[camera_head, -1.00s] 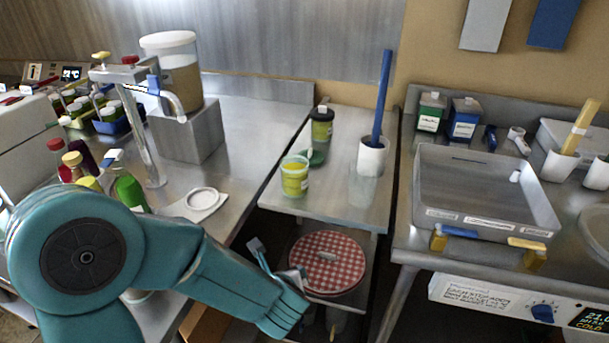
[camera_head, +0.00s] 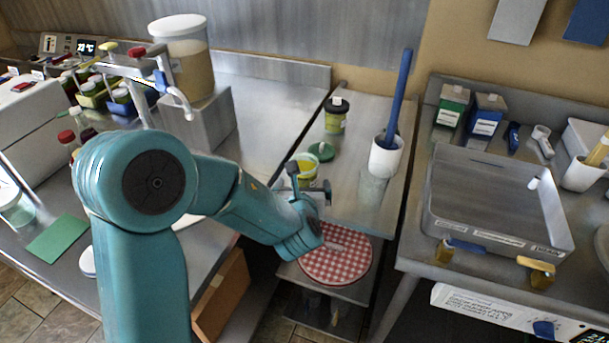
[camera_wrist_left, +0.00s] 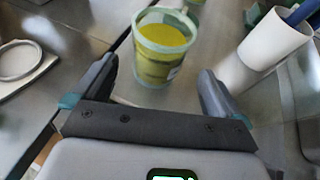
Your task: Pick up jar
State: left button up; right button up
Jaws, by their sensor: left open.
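An open jar (camera_head: 306,161) with yellow contents and a pale rim stands on the narrow metal table, partly hidden by my left gripper (camera_head: 310,182). It also shows in the left wrist view (camera_wrist_left: 160,62), upright, just beyond the gap between my spread fingers. The left gripper (camera_wrist_left: 155,85) is open and empty, and no finger visibly touches the jar. A second, dark green jar (camera_head: 335,118) with a dark lid stands farther back. A loose green lid (camera_head: 321,151) lies between the two jars. My right gripper is out of view.
A white cup (camera_head: 385,159) holding a blue-handled tool stands right of the jars. A red checked round cover (camera_head: 335,262) sits on the lower shelf. A large lidded container (camera_head: 182,65) stands on a metal block at left. A grey tray (camera_head: 480,237) is at right.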

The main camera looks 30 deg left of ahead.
aim_at(304, 169)
pick_arm(q)
jog(key=shift+w+a+f, duration=0.2)
jog(key=shift+w+a, duration=0.15)
jog(key=shift+w, duration=0.25)
jog(key=shift+w+a, duration=0.2)
jog(key=shift+w, duration=0.1)
jog(key=p+x, duration=0.1)
jog(key=x, duration=0.3)
jog(key=shift+a+p, duration=0.15)
jog(key=shift+p, duration=0.2)
jog(key=shift+w+a+f, duration=0.1)
jog(key=shift+w+a, duration=0.05)
jog(key=shift+w, duration=0.15)
jog(key=c, duration=1.3)
